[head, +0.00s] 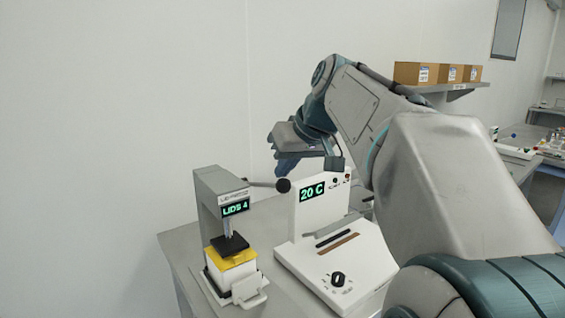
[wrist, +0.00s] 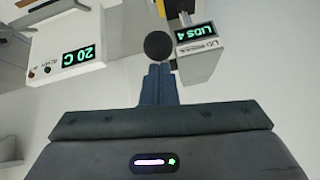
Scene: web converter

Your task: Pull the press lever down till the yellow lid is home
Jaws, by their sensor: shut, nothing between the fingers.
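The lid press (head: 208,205) stands on the bench at left, its display reading "LIDS 4". Its lever (head: 262,184) sticks out about level to the right and ends in a round black knob (head: 283,185). The knob also shows in the wrist view (wrist: 158,45), just beyond my fingertips. The yellow lid (head: 241,260) lies on a white tub (head: 233,278), below the press's black pressing block (head: 229,243); I cannot tell how far it is seated. My gripper (head: 288,172) is shut and empty, fingers pointing down just above the knob. I cannot tell whether they touch it.
A white machine (head: 320,262) with a "20 C" display and a dial stands close right of the press, below my arm. A shelf (head: 450,87) with cardboard boxes (head: 415,73) is on the back wall. Bare grey bench (head: 185,250) shows left of the press.

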